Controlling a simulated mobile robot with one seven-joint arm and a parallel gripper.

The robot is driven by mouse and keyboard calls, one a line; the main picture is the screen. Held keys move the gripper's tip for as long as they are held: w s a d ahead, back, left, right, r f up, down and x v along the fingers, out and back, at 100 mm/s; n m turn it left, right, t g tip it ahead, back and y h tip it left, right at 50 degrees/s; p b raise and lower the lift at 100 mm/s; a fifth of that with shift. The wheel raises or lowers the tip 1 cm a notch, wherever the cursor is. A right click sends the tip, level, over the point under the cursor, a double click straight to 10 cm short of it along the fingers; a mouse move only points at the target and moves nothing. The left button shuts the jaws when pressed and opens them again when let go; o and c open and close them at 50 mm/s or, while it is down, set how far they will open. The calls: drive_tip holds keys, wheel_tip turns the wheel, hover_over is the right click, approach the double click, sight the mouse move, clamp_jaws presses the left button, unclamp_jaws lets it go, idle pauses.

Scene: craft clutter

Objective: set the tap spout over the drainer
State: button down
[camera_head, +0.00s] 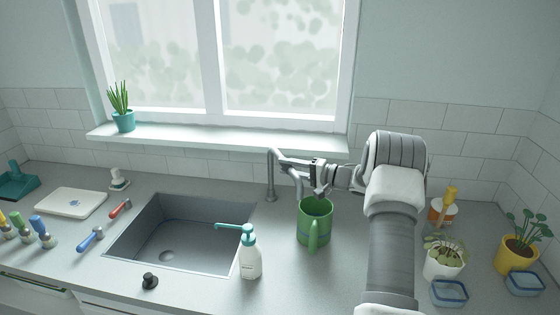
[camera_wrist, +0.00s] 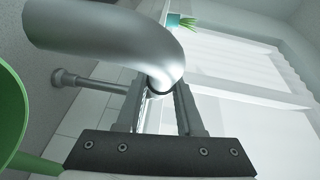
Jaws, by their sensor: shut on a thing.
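The grey metal tap (camera_head: 270,178) stands behind the right end of the sink (camera_head: 168,238). Its spout (camera_head: 297,178) is turned to the right, away from the basin, and its end bends down near the green jug (camera_head: 315,222). My gripper (camera_head: 312,170) is at the spout. In the wrist view the spout (camera_wrist: 110,32) is a large curved pipe, with its bend between the fingers of my gripper (camera_wrist: 158,92), which is shut on it. A separate drainer is not clearly visible; the sink floor has a round drain (camera_head: 166,256).
A soap bottle (camera_head: 249,258) with a teal pump stands at the sink's right front corner. A black knob (camera_head: 150,281) is at the front edge. Potted plants (camera_head: 444,262) and blue-rimmed boxes (camera_head: 450,293) stand on the right. The window sill (camera_head: 220,137) runs behind the tap.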

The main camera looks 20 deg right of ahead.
drive_tip(key=shift+w+d+n+g+y, duration=0.15)
drive_tip(key=shift+d+n+g+y, duration=0.6)
drive_tip(key=shift+d, duration=0.2)
drive_tip(key=shift+w+d+n+g+y, duration=0.1)
drive_tip(key=shift+d+n+g+y, duration=0.6)
drive_tip(key=shift+d, duration=0.25)
drive_tip(key=shift+d+g, duration=0.1)
drive_tip(key=shift+g, duration=0.15)
drive_tip(key=shift+r+p, duration=0.1)
drive_tip(key=shift+p, duration=0.2)
drive_tip(key=c, duration=0.6)
unclamp_jaws()
drive_tip(key=shift+w, duration=0.1)
drive_tip(key=shift+o, duration=0.2)
drive_tip(key=b+v, duration=0.2)
drive_tip(key=v, duration=1.5)
drive_tip(key=shift+d+b, duration=0.2)
drive_tip(key=shift+b, duration=0.1)
